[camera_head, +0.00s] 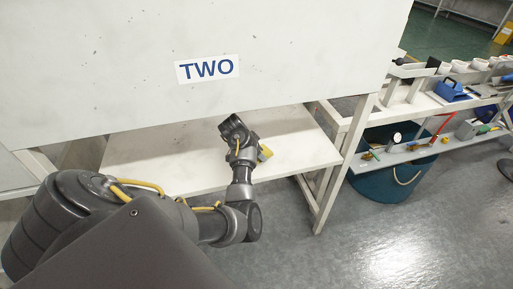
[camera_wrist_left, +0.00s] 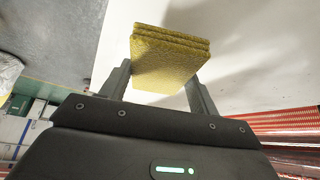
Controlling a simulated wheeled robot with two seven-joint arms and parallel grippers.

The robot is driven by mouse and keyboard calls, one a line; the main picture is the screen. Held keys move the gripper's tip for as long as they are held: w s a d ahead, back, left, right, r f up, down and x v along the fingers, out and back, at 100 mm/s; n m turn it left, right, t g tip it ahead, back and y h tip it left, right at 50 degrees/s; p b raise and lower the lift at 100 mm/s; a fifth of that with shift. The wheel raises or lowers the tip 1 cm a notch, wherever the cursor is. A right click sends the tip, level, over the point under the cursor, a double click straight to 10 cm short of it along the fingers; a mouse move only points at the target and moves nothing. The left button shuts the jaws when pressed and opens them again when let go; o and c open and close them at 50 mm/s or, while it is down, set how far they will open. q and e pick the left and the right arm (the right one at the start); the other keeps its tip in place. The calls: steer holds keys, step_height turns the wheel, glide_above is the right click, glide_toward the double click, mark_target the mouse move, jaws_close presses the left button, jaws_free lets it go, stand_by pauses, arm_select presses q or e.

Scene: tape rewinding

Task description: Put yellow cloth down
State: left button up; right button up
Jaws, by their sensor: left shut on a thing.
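The yellow cloth (camera_wrist_left: 168,58) is a folded, layered square between the two fingers of my left gripper (camera_wrist_left: 155,85) in the left wrist view. The gripper is shut on it. In the head view a small yellow part of the cloth (camera_head: 265,152) shows beside my left wrist, over the white shelf (camera_head: 300,150). Most of the cloth is hidden there by the wrist. I cannot tell whether the cloth touches the shelf. My right gripper is in neither view.
To the right, a rack (camera_head: 400,152) holds tools and a blue box (camera_head: 452,90). A teal tub (camera_head: 390,183) stands below it. The grey floor (camera_head: 370,240) in front is clear.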

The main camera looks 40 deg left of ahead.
arm_select(q)
steer(key=shift+f, duration=1.75)
steer(key=shift+f, duration=0.1)
steer(key=shift+f, duration=0.15)
steer(key=o, duration=0.9)
steer(key=shift+r, duration=0.2)
steer(key=shift+r, duration=0.2)
steer(key=v, duration=0.7)
steer(key=shift+s+p, duration=0.1)
steer(key=shift+p, duration=0.25)
